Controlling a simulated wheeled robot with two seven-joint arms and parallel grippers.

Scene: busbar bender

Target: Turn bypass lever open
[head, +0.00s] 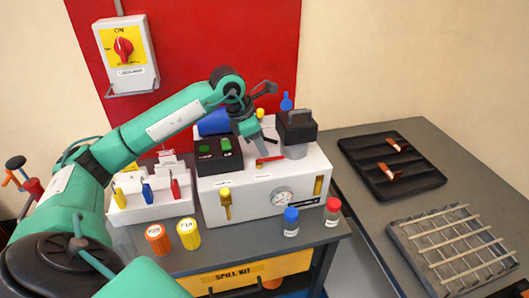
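The white bender unit (245,200) stands on the grey table. A small red lever (269,160) lies on its top face, close to my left gripper. Yellow handles show on its front, one at the left (226,204) and one at the right (318,186). The labels are too small to read, so I cannot tell for certain which handle is the bypass lever. My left gripper (259,147) points down over the top of the unit, just above the red lever. Its fingertips are small and partly hidden, so contact and opening are unclear. My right gripper is out of view.
A black block with green buttons (216,155) and a black-topped post (296,130) flank my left gripper. Blue-capped (290,222) and red-capped (332,212) bottles stand in front. A black tray (390,180) and metal grid (455,250) occupy the right table.

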